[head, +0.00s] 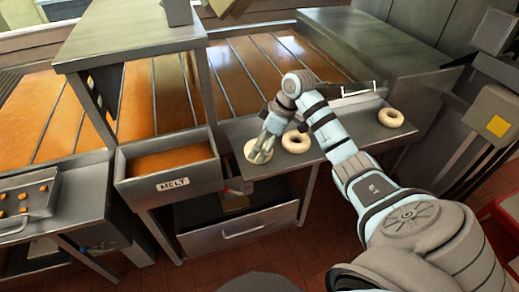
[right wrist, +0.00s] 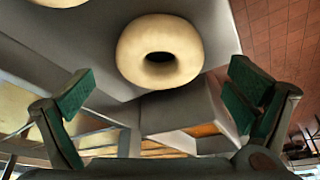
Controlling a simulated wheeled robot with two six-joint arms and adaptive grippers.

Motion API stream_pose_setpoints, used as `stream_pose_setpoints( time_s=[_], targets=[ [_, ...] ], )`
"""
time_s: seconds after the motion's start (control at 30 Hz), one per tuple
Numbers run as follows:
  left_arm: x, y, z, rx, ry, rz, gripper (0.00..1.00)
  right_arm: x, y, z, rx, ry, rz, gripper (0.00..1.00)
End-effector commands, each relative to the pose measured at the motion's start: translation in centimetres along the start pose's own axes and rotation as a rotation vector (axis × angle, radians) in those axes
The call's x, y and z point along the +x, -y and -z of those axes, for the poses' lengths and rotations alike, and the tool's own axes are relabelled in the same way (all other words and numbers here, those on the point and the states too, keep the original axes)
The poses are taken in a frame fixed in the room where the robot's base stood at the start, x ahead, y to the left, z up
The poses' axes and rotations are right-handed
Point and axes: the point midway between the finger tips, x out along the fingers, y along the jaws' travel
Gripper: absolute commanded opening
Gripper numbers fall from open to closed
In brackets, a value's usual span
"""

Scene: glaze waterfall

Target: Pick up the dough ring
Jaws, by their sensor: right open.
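Three pale dough rings lie on the grey metal shelf (head: 345,140) in the head view. The left ring (head: 249,151) is under my right gripper (head: 262,155), the middle ring (head: 289,144) is just right of it, and the right ring (head: 383,119) lies farther along. In the right wrist view one whole ring (right wrist: 130,50) shows ahead, centred between the spread green-padded fingers of my right gripper (right wrist: 160,95). A clear gap is left on both sides of it. Part of another ring (right wrist: 60,2) is cut off at the top left. My left gripper is not in view.
A trough labelled MELT (head: 172,184) with orange glaze stands left of the shelf, under a metal hood (head: 130,30). Wide orange glaze channels (head: 240,75) run behind. An open drawer (head: 240,228) sits below. A tray with orange pieces (head: 28,205) is at the far left.

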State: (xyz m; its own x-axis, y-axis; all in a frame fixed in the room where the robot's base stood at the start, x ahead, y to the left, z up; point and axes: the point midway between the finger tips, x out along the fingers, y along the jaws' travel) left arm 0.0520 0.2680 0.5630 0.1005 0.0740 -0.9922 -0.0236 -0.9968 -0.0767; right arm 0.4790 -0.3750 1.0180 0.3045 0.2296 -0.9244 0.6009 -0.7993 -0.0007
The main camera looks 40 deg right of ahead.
Motion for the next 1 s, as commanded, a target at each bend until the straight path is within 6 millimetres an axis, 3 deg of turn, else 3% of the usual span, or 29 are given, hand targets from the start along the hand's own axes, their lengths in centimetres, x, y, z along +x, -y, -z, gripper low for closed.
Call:
stream_pose_setpoints(
  time_s=[0.13,0.37,0.67,1.0],
  targets=[
    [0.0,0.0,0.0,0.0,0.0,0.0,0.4,2.4,0.0,0.1,0.0,-0.001,0.002,0.98],
    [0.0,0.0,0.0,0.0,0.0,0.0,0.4,2.6,-0.1,0.1,-0.001,0.0,0.0,0.97],
    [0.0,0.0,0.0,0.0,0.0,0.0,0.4,2.6,-0.1,0.1,-0.001,-0.001,0.0,0.49],
    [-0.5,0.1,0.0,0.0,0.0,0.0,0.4,2.1,-0.1,0.3,-0.001,-0.001,0.0,0.47]
  ],
)
